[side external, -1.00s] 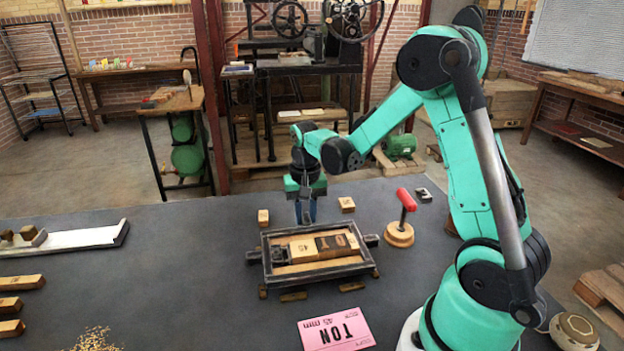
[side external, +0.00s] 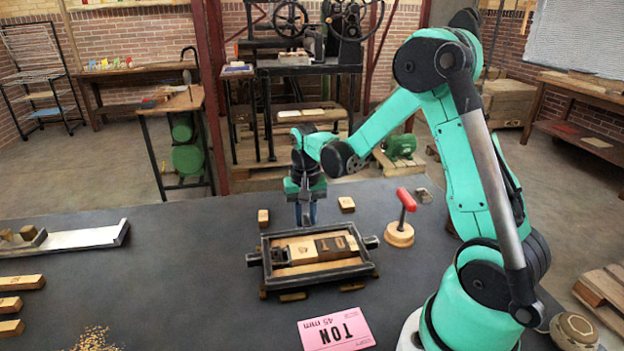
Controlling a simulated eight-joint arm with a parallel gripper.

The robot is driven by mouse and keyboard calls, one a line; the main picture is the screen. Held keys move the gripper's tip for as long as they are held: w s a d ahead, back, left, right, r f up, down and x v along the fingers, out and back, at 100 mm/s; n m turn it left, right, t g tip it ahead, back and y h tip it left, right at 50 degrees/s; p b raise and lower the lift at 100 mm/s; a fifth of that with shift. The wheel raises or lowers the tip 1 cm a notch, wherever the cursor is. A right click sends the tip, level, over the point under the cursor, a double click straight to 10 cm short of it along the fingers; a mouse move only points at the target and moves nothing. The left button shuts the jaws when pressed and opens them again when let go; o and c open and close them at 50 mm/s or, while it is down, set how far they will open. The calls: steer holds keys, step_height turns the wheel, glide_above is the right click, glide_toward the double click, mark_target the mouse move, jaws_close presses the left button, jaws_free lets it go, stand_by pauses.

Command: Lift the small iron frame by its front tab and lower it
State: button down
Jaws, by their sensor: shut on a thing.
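The small iron frame (side external: 263,258) is a dark rectangle with a stub on each side, in the middle of the grey table. Pale wooden blocks marked "45" (side external: 302,252) and darker lettered blocks (side external: 333,246) lie within it. My gripper (side external: 306,220) points down at the frame's far edge, and its two blue fingers are shut on the frame's tab there. The tab itself is too small and hidden between the fingers to make out. I cannot tell whether the frame is raised or flat.
A red-handled tool (side external: 405,208) stands right of the frame. Small wooden blocks (side external: 263,217) (side external: 346,204) flank my gripper. A pink card (side external: 336,330) lies in front. A white tray (side external: 85,238) and wooden bars (side external: 20,282) lie at left.

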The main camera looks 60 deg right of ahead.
steer(key=shift+d+f, duration=0.1)
steer(key=shift+f, duration=1.05)
steer(key=c, duration=0.6)
jaws_free()
steer(key=shift+c, duration=0.2)
steer(key=shift+r, duration=3.55)
